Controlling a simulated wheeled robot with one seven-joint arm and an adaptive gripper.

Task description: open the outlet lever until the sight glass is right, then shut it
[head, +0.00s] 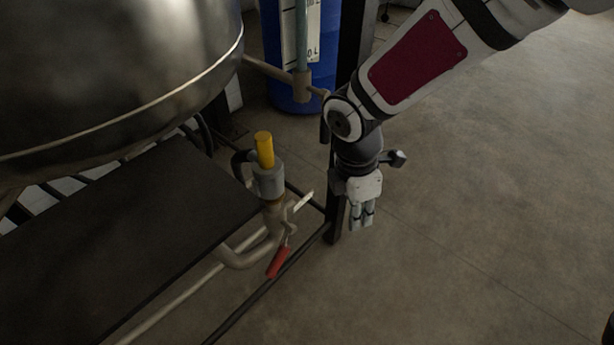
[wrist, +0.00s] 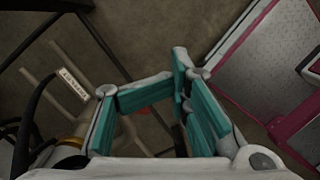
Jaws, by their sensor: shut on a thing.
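The outlet lever (head: 278,262) has a red grip and hangs slantwise below the outlet pipe (head: 240,257) in the head view. A faint red patch shows beyond the fingers in the wrist view, too dim to name. My gripper (head: 361,224) points down to the right of the lever, apart from it in the picture. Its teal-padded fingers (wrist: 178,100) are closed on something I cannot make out. The sight glass (head: 302,35) is an upright greenish tube before a white scale. Its upper part is cut off, and I cannot read a level.
A large steel vessel (head: 110,75) fills the upper left. A grey fitting with a yellow top (head: 265,150) stands beside a dark plate (head: 140,225). A black post (head: 346,70) rises near my arm. A blue drum (head: 284,94) stands behind. Open floor lies to the right.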

